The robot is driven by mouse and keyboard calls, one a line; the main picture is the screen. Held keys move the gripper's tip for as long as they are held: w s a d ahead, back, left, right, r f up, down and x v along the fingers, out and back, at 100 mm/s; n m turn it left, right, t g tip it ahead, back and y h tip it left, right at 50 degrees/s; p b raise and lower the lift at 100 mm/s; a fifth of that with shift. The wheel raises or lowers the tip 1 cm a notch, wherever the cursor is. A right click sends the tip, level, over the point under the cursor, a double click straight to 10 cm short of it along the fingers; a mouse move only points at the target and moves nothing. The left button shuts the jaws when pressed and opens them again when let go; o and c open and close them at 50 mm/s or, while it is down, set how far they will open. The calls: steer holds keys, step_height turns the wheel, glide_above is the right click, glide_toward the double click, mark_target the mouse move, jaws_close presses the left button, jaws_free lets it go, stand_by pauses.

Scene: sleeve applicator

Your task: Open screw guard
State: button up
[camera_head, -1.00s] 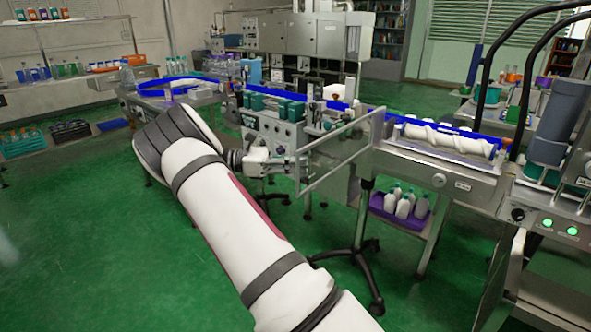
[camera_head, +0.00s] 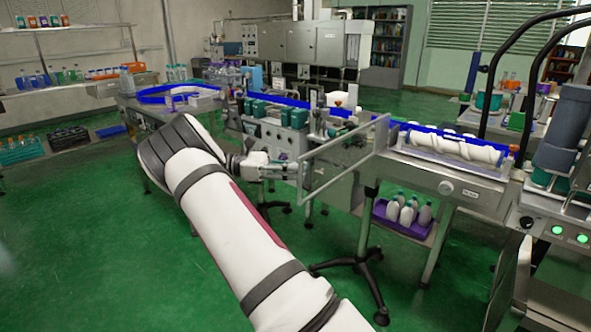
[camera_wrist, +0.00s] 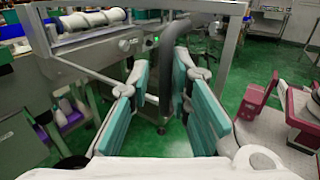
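The screw guard (camera_head: 345,163) is a clear panel in a pale metal frame. In the head view it stands out from the machine, to the left of the white screw (camera_head: 458,147), leaving the screw uncovered. My gripper (camera_head: 296,171) is at the guard's left edge. In the wrist view my gripper (camera_wrist: 163,76) has its teal fingers apart, with the guard's dark curved handle (camera_wrist: 167,62) between them. A gap shows beside the handle, and I see no firm grip on it. The screw also shows at upper left in the wrist view (camera_wrist: 92,18).
A control box with green lights (camera_head: 568,234) stands at the right. White bottles in a purple crate (camera_head: 402,222) sit under the screw conveyor. A castor-footed stand (camera_head: 362,262) is below. Open green floor (camera_head: 110,255) lies to the left.

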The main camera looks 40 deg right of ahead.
steer(key=v, duration=0.7)
steer(key=shift+w+a, duration=0.15)
stand_by(0.5)
steer(key=s+a+r+m+t+y, duration=0.4)
steer(key=s+a+r+t+y, duration=0.4)
steer(key=s+a+t, duration=0.6)
steer(key=s+a+m+t+y, duration=0.35)
steer(key=s+a+t, duration=0.25)
steer(key=s+a, duration=0.75)
steer(key=s+d+f+g, duration=0.1)
steer(key=s+f+g, duration=0.3)
steer(key=s, duration=0.6)
step_height(320, 180, up, 18)
steer(key=t+p, duration=0.2)
steer(key=p, duration=1.5)
steer(key=shift+r+t+h, duration=0.25)
steer(key=shift+t+h, duration=0.05)
steer(key=shift+h, duration=0.05)
